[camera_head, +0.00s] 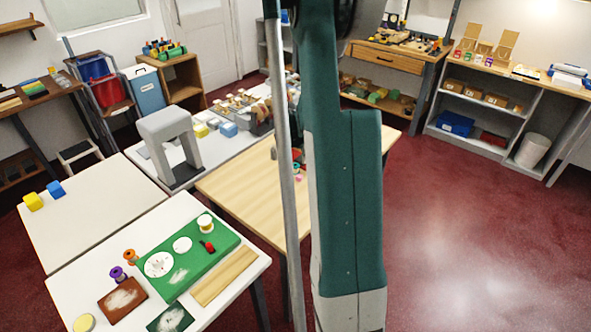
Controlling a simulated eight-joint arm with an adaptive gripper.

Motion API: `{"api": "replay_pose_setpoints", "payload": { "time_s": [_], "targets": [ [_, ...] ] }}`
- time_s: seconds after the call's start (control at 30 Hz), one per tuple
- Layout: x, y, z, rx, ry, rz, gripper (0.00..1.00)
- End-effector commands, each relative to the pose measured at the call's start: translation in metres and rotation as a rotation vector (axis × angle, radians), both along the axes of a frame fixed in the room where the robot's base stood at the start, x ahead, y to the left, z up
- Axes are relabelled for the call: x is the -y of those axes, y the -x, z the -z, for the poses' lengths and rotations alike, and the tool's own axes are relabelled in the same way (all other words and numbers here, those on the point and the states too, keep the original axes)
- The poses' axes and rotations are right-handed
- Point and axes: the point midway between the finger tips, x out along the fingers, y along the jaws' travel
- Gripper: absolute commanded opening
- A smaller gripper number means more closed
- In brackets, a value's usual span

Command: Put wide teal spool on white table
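I cannot make out a wide teal spool in this view. Small coloured items (297,169), partly hidden by my arm, lie on the light wood table (240,188); they are too small to identify. White-topped tables stand at the front left (70,292), behind it (97,205) and farther back (150,148). The front one holds a purple spool (118,274), an orange spool (131,256) and a pale spool-like item (206,221). My gripper is not in view; my teal and grey arm fills the middle of the picture.
A green board (215,258), a wood strip (224,276) and a brown board (122,299) lie on the front table. A grey arch (169,132) stands farther back. Red floor (470,240) is clear at right.

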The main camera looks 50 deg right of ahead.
Motion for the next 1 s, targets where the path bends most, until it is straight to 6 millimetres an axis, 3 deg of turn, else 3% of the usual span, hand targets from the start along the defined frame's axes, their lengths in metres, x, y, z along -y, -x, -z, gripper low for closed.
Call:
{"api": "replay_pose_setpoints", "payload": {
  "time_s": [0.43,1.0],
  "targets": [
    [0.002,0.0,0.003,0.0,0.0,0.002,0.41],
    [0.01,-0.004,0.025,0.0,0.0,0.002,0.41]
  ]
}}
